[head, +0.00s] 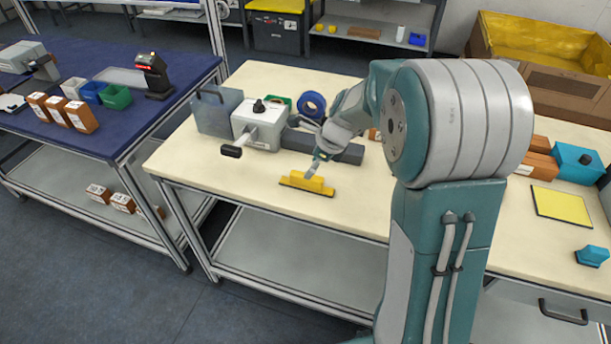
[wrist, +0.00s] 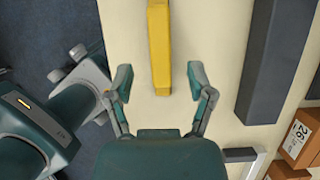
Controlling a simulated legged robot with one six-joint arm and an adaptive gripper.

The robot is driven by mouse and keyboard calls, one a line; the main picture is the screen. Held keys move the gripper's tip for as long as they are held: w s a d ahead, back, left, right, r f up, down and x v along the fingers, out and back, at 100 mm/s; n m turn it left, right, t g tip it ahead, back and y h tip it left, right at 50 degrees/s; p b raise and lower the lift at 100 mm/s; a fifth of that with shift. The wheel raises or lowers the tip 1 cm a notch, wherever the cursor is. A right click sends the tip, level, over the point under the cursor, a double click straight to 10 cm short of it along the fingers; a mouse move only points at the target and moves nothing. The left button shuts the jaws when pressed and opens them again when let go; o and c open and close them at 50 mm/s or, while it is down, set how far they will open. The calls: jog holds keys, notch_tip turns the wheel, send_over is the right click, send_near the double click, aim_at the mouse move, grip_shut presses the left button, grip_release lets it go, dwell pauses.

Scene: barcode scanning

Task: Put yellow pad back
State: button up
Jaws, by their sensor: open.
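A yellow block-like piece (head: 307,184), with a raised part on a longer base, lies on the cream table near its front edge. In the wrist view this yellow piece (wrist: 159,45) is a long bar, its near end lying between my two fingertips. My gripper (wrist: 160,82) is open, with a gap on each side of the bar and no contact visible. In the head view my gripper (head: 320,163) is just above and behind the piece, partly hidden by my arm. A flat yellow square (head: 562,206) with a dark edge lies at the table's right.
A dark grey bar (wrist: 277,60) lies right of the yellow piece in the wrist view. A white device with a black-tipped lever (head: 257,123) and a blue tape roll (head: 312,104) stand behind left. A teal box (head: 577,161) is at right. The table front around the piece is clear.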

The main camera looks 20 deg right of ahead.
jog(key=v, duration=0.4)
jog(key=shift+d+r, duration=0.1)
jog(key=shift+r, duration=0.3)
jog(key=shift+s+r, duration=0.25)
jog(key=shift+r, duration=0.05)
jog(key=s+a+r+n+t+h, duration=0.1)
jog(key=s+r+n, duration=0.3)
jog(key=s+n, duration=0.8)
jog(key=s+a+r+n+t+h, duration=0.2)
jog(key=s+r+n, duration=0.3)
jog(key=s+n, duration=0.7)
jog(key=shift+s+n+h, duration=0.35)
jog(key=shift+n+h, duration=0.05)
jog(key=shift+r, duration=0.1)
